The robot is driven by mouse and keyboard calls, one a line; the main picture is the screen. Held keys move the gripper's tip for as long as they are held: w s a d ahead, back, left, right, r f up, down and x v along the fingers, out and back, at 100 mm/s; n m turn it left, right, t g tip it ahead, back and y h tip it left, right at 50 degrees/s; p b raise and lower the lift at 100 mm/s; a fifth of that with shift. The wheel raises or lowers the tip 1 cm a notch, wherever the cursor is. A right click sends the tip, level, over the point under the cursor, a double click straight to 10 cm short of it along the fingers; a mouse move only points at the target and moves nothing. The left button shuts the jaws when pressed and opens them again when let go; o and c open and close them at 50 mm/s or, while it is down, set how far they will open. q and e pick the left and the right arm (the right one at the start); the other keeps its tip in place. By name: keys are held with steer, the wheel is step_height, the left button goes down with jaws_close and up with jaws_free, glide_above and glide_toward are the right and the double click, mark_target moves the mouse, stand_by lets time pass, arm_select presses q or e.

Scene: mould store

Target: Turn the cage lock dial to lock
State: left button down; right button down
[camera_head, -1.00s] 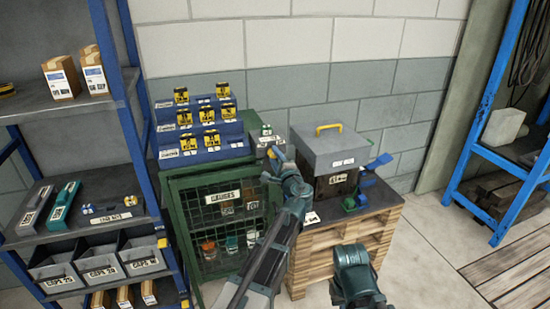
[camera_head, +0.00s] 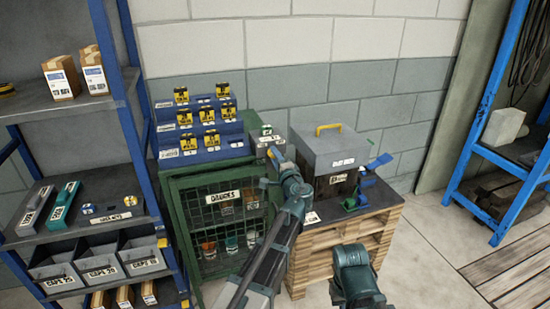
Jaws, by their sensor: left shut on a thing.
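The green cage (camera_head: 176,222) with a wire mesh door stands in the middle, with jars and boxes behind the mesh. A small grey lock box (camera_head: 262,146) with a pale label sits at the cage's upper right corner. My left gripper (camera_head: 275,155) is at the front of this box and shut on the cage lock dial. The jaws and wrist cover the dial, so its pointer and setting are hidden. My right arm shows at the bottom, right of centre, but its gripper fingers do not show.
A blue stepped rack (camera_head: 203,151) with yellow-black items stands on the cage. A grey case (camera_head: 327,140) with a yellow handle stands right on a pallet stack (camera_head: 335,241). Shelves with bins (camera_head: 108,266) stand left.

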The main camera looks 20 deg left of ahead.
arm_select(q)
steer(key=c, duration=0.5)
jaws_free()
steer(key=v, duration=1.4)
steer(key=shift+a, duration=0.1)
